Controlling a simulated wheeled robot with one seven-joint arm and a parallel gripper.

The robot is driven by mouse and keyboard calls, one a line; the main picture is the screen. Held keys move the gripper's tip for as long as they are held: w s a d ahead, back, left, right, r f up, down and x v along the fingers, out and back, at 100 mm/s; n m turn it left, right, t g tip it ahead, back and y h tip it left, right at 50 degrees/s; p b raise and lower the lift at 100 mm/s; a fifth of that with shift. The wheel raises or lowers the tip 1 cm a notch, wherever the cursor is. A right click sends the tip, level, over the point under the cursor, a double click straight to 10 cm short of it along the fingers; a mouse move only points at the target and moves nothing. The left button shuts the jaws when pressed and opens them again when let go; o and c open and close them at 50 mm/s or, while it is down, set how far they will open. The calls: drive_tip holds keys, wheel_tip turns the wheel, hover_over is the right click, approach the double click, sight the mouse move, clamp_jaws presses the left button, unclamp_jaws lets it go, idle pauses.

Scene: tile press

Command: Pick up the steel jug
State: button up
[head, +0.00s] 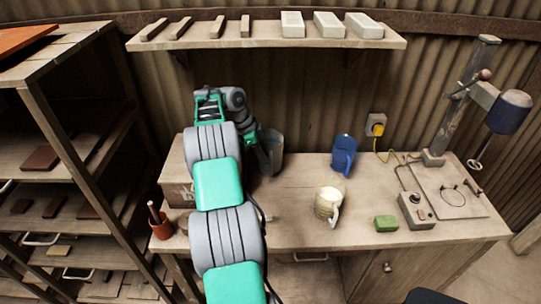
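A grey metallic jug (275,147), which looks like the steel jug, stands upright on the workbench (290,228) near the back wall. My arm reaches across the left part of the bench, and my dark gripper (264,160) points down at the left side of this jug. The gripper overlaps the jug's left part in the head view, so its handle and left edge are hidden. I cannot tell whether the fingers touch the jug, or whether they are open or shut.
A blue jug (344,154) and a cream jug (328,202) stand right of the grey jug. A green block (386,223) and a control box (416,210) lie further right. A wooden crate (177,176) stands left of my arm. A shelf (265,40) hangs above.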

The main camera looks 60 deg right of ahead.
drive_tip(key=p+x, duration=0.1)
drive_tip(key=x, duration=0.5)
drive_tip(key=shift+w+f, duration=0.1)
drive_tip(key=shift+f, duration=0.15)
drive_tip(key=shift+c, duration=0.4)
clamp_jaws()
idle(0.5)
drive_tip(key=shift+r, duration=0.1)
